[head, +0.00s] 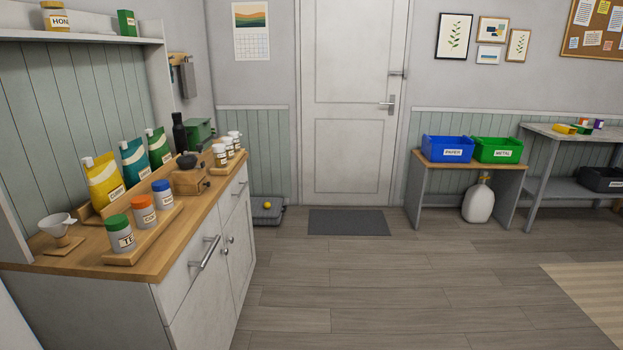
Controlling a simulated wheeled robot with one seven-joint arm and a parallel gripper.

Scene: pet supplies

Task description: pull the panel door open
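The white panel door (347,150) is in the back wall at the middle of the head view. It looks shut in its frame, with one large raised panel above and one below. Its metal lever handle (389,104) is on the right side, at about mid-height. A small metal fitting (398,73) sits above the handle at the door's right edge. The handle is unobstructed in this view. My gripper is not in view.
A dark mat (348,222) lies before the door. A wooden-topped cabinet (190,285) with jars and bags stands at the left. A bench (466,164) with blue and green bins is right of the door. The grey plank floor (400,290) between is mostly clear.

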